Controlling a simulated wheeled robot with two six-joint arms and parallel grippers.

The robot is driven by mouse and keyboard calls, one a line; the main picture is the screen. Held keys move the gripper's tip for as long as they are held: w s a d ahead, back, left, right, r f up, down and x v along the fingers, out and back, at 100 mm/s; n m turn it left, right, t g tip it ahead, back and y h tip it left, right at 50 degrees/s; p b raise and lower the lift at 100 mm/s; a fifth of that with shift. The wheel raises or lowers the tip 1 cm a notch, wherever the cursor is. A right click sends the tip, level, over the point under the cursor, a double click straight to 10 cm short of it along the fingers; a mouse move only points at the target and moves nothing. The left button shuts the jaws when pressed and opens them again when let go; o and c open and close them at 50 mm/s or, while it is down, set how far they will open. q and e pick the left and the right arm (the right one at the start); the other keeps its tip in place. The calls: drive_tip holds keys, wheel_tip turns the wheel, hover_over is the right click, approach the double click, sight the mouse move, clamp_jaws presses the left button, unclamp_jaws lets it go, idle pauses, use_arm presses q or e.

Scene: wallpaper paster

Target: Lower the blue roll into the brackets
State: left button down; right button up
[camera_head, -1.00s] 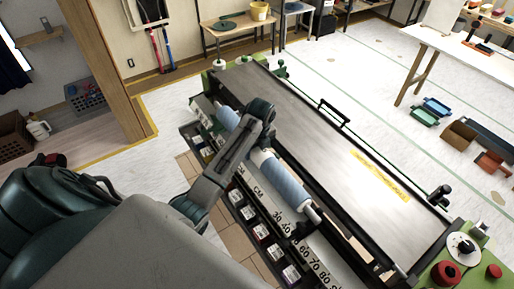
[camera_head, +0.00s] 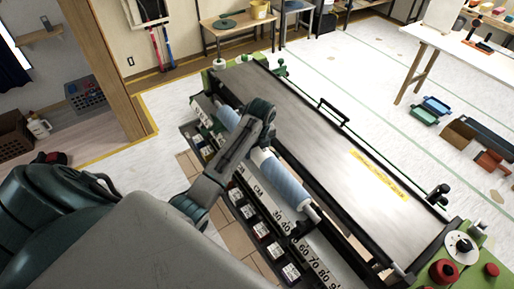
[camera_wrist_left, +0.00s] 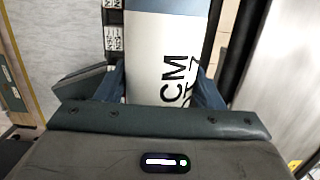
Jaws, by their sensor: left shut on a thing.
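The blue roll (camera_head: 284,182) lies lengthwise along the near long side of the pasting machine (camera_head: 300,135). Its upper-left part shows beyond my arm, and its lower-right end carries a pale core. My left gripper (camera_head: 254,147) reaches over the roll from the left and is shut on it near its middle; my wrist hides the grip. A dark bracket (camera_head: 302,227) stands by the roll's lower-right end. I cannot tell whether the core touches it. The far bracket is not clear. In the left wrist view, the gripper (camera_wrist_left: 160,95) shows against a white surface marked CM.
A number-marked ruler strip (camera_head: 248,211) and a tray of small boxes (camera_head: 262,231) run below the roll. A red knob (camera_head: 444,271) sits at the machine's right end. A white table (camera_head: 462,52) stands far right, with several bins on the floor.

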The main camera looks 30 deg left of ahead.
use_arm(q)
drive_tip(key=shift+w+f+b, duration=0.1)
drive_tip(key=shift+f+b, duration=0.65)
drive_tip(key=shift+f, duration=2.15)
idle(0.7)
drive_tip(key=c, duration=0.5)
unclamp_jaws()
drive_tip(key=shift+o, duration=1.1)
drive_tip(key=shift+s, duration=0.2)
drive_tip(key=r+b, duration=0.1)
drive_tip(key=r, duration=0.1)
drive_tip(key=r+b, duration=0.1)
drive_tip(key=r, duration=0.2)
drive_tip(key=d+r, duration=0.1)
drive_tip(key=r, duration=0.2)
drive_tip(key=shift+s+b, duration=0.1)
drive_tip(key=shift+b, duration=0.3)
drive_tip(key=shift+d+r+p, duration=0.1)
drive_tip(key=shift+r+p, duration=0.25)
drive_tip(key=shift+r, duration=0.4)
drive_tip(key=shift+s+r, duration=0.15)
drive_tip(key=shift+r, duration=0.55)
